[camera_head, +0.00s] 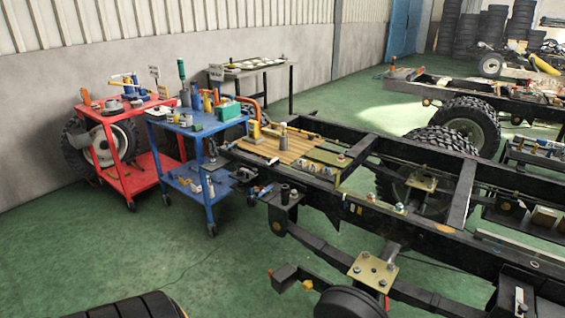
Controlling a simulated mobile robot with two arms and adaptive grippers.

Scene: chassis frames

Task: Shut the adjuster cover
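I cannot make out which part is the adjuster cover, or whether any cover stands open or shut. The black chassis frame (415,228) runs across the right half of the head view. A brass-coloured plate (381,270) with bolts sits on it at the lower middle, above a dark drum-like part (349,304). A second similar plate (421,184) lies farther back, between the rails. Several small fittings sit along the near rail, too small to tell apart. Neither of my grippers shows in this view.
A wooden board (284,151) with tools lies across the frame. A blue cart (181,130) and a red cart (122,182) with tools stand left. A tyre (128,307) is at the bottom edge. Green floor (130,262) is clear at the lower left.

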